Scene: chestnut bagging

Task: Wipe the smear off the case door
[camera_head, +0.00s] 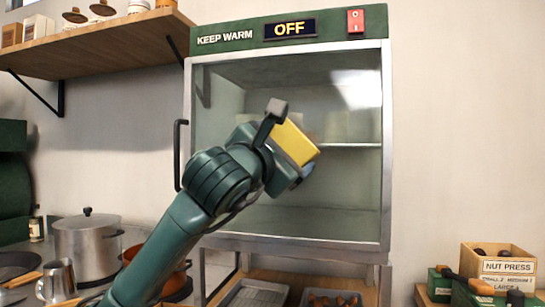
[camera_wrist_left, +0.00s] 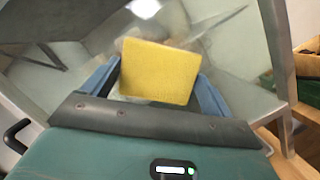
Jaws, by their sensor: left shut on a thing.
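The keep-warm case has a glass door (camera_head: 235,95) in a metal frame, and the door looks shut. My left gripper (camera_head: 291,158) is in front of the middle of the door, shut on a yellow sponge (camera_head: 294,143). In the left wrist view the sponge (camera_wrist_left: 160,72) sits between the two blue fingers, with its broad yellow face showing. I cannot tell whether it touches the glass. A pale bright patch (camera_head: 358,88) shows at the door's upper right; I cannot tell if it is smear or glare. The sponge and arm hide part of the glass. My right gripper is not in view.
The door handle (camera_head: 180,155) stands out at the case's left edge. The header sign reads OFF, beside a red switch (camera_head: 355,21). A pot (camera_head: 88,245) and pans stand at lower left, a wooden shelf (camera_head: 100,48) above.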

